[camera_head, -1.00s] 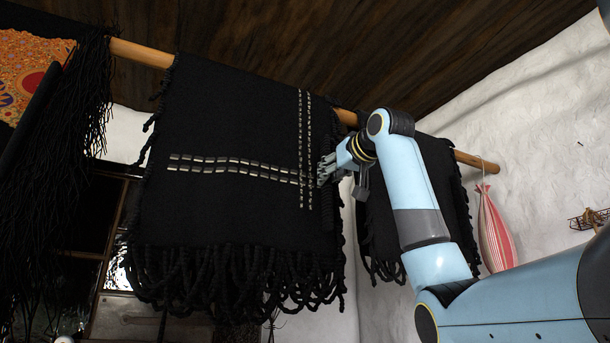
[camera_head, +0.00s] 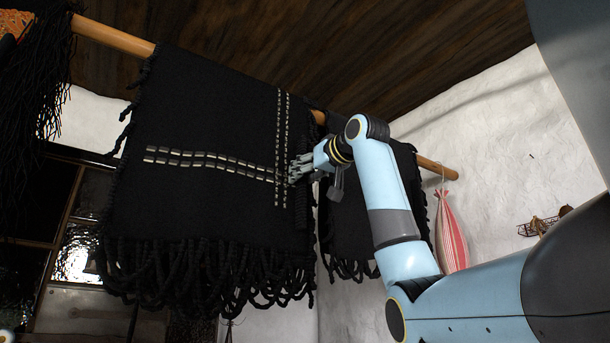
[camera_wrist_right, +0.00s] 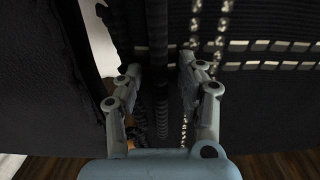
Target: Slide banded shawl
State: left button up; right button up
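The banded shawl (camera_head: 200,110) is a black cloth with light dashed bands, one set running across and one down. It hangs over a wooden pole (camera_head: 110,37) with a thick looped fringe below. My right gripper (camera_head: 298,170) is at its right edge, beside the crossing of the bands. In the right wrist view, the gripper's fingers (camera_wrist_right: 160,88) stand apart on either side of the dark cloth edge and its cords. The banded cloth (camera_wrist_right: 265,90) lies to the right there. Any contact with the fingers is unclear. My left gripper does not show.
Another black fringed cloth (camera_head: 345,225) hangs on the pole just behind my right gripper. A dark long-fringed textile (camera_head: 45,80) hangs at far left. A red-striped bag (camera_head: 451,235) hangs near the pole's right end, by the white wall (camera_head: 490,140).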

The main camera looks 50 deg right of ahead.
jog(key=v, duration=1.2)
